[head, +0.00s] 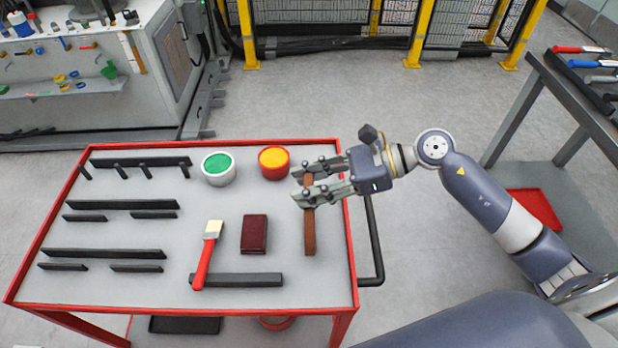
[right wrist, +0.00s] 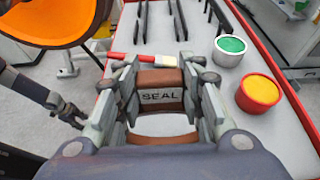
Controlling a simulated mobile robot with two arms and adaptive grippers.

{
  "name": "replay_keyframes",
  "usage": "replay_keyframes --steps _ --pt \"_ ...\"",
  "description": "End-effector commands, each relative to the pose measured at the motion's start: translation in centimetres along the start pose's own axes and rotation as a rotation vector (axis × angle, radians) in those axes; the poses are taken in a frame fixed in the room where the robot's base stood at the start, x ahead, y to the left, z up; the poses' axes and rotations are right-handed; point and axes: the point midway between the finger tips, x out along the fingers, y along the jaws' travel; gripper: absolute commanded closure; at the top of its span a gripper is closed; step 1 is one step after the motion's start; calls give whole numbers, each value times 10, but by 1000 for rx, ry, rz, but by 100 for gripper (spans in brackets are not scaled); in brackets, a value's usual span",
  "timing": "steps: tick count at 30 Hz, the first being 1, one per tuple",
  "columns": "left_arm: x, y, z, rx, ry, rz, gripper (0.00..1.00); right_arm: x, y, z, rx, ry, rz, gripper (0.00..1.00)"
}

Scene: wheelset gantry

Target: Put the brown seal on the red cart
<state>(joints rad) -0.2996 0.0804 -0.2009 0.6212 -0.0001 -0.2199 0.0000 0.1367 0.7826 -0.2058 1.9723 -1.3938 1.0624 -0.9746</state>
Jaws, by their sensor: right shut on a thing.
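The brown seal (head: 309,232) is an upright-looking brown strip in the head view, over the right part of the red cart's grey top (head: 130,285). My right gripper (head: 305,188) is shut on it near its upper half. In the right wrist view, my right gripper (right wrist: 160,100) has its fingers on both sides of the seal (right wrist: 162,78), which bears a "SEAL" label. I cannot tell whether the seal touches the cart top. My left gripper (right wrist: 68,112) seems to show at the left of the right wrist view; its jaws are unclear.
On the cart stand a green-filled pot (head: 218,168) and a red pot with yellow filling (head: 274,162). A red-handled brush (head: 208,250), a dark red block (head: 254,234) and several black bars (head: 105,253) lie there too. A black handle (head: 377,245) is on the cart's right side.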

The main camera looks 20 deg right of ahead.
Motion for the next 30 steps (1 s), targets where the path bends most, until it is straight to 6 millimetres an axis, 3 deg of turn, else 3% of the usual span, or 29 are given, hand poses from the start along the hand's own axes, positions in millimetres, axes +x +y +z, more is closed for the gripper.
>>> replay_keyframes --steps 10,11,13,14,26,30 --pt "5 -1 2 -2 -2 -1 60 2 0 -3 -2 -1 -1 91" --pt "5 -1 2 -2 -2 -1 60 2 0 -4 -2 0 -1 62" --pt "4 -1 2 -2 -2 -1 60 1 0 -2 -1 0 -1 46" --pt "4 -1 2 -2 -2 -1 60 1 0 -3 -1 0 -1 44" --pt "-1 -1 2 -2 -3 -1 60 0 0 1 -1 0 -1 44" --pt "11 0 3 -1 -3 -1 60 -17 -1 -5 -2 5 -4 44"
